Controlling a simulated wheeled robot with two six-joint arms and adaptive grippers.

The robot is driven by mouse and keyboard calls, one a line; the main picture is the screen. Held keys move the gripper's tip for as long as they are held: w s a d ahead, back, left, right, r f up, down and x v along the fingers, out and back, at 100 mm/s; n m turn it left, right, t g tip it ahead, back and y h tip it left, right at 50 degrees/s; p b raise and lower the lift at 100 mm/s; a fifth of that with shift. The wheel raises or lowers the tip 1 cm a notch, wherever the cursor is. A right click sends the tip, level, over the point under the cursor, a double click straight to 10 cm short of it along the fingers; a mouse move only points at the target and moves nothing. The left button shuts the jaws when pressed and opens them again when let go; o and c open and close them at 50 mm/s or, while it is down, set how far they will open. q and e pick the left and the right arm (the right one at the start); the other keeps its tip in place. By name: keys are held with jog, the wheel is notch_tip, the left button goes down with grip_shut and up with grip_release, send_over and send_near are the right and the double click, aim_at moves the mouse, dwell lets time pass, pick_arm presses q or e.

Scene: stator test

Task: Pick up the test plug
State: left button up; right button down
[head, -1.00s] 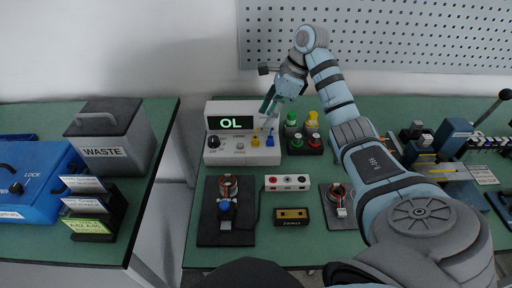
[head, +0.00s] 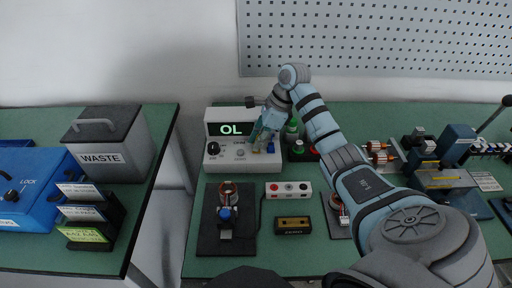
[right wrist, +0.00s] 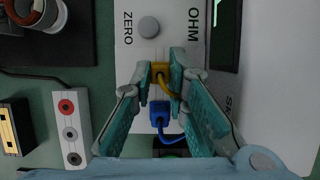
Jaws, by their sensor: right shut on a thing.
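The meter box (head: 222,155), white with a green "OL" display, stands at the back of the green bench. A yellow plug (right wrist: 160,70) with a yellow lead is on its front, between the two fingertips of my right gripper (right wrist: 161,72), which is shut on it. A blue plug (right wrist: 159,112) with a blue lead sits beside it, between the finger pads in the right wrist view but clear of the fingertips. In the head view my right gripper (head: 261,139) reaches down to the meter front and partly hides the plugs. My left gripper is not in view.
A white three-socket block (head: 288,190), a small black-and-gold box (head: 292,225) and a stator on a dark plate (head: 226,245) lie in front of the meter. Green and other coloured buttons (head: 299,147) stand right of it. A waste bin (head: 112,143) is on the left table.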

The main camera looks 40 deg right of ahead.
jog(key=shift+r, duration=0.1)
notch_tip(320, 180, up, 6)
jog(key=shift+w+f+p, duration=0.1)
jog(key=shift+p, duration=0.3)
notch_tip(320, 180, up, 14)
jog(key=p, duration=1.3)
jog(key=shift+p, duration=0.35)
